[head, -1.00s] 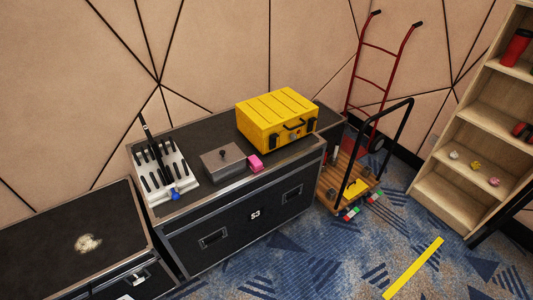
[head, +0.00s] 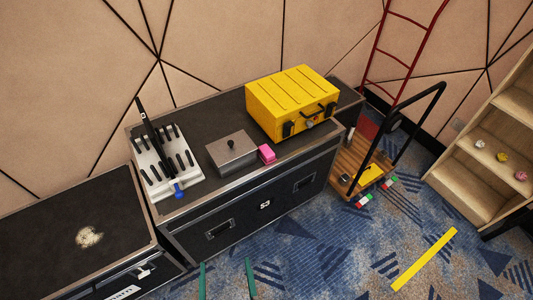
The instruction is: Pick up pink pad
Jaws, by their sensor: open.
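The pink pad (head: 267,153) is a small bright pink block on top of the black flight case (head: 215,208), close to its front edge. My gripper (head: 227,278) shows at the bottom edge as two green fingers set well apart. It is open and empty, low in the picture in front of the flight case and well away from the pad.
A yellow case (head: 292,103) stands right of the pad. A white rack of black pieces (head: 165,165) with a blue item (head: 179,191) stands left. A lower black case (head: 75,240) is at left. A platform cart (head: 365,168) and wooden shelf (head: 490,150) stand right. Carpet in front is open.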

